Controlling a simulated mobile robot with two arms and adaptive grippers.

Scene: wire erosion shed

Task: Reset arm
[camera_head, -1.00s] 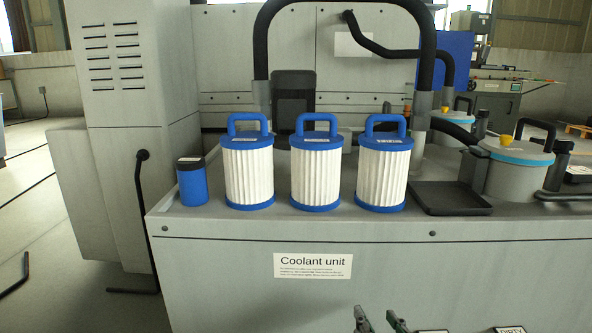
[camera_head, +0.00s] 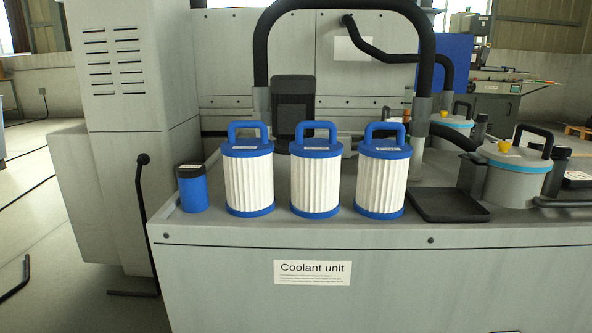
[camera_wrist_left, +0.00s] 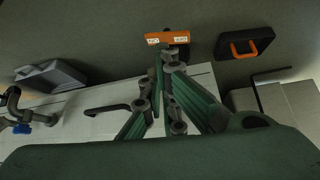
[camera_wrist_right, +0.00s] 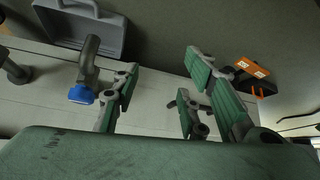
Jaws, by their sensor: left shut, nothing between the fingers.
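My left gripper (camera_wrist_left: 165,68) shows in the left wrist view, its green fingers together with nothing between them. My right gripper (camera_wrist_right: 162,70) shows in the right wrist view, its fingers wide apart and empty. Neither gripper shows in the head view. Below the left gripper's view lies a grey floor with a black case with an orange handle (camera_wrist_left: 245,43) and an orange labelled item (camera_wrist_left: 167,39). The orange labelled item also shows in the right wrist view (camera_wrist_right: 252,68), beyond the right finger.
Three white filters with blue caps (camera_head: 249,182) (camera_head: 316,180) (camera_head: 382,180) stand on the coolant unit (camera_head: 240,270). A blue canister (camera_head: 193,190) stands left of them, a black tray (camera_head: 447,206) right. A grey lidded pot (camera_head: 515,180) is farther right. A grey bin (camera_wrist_right: 85,28) lies below.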

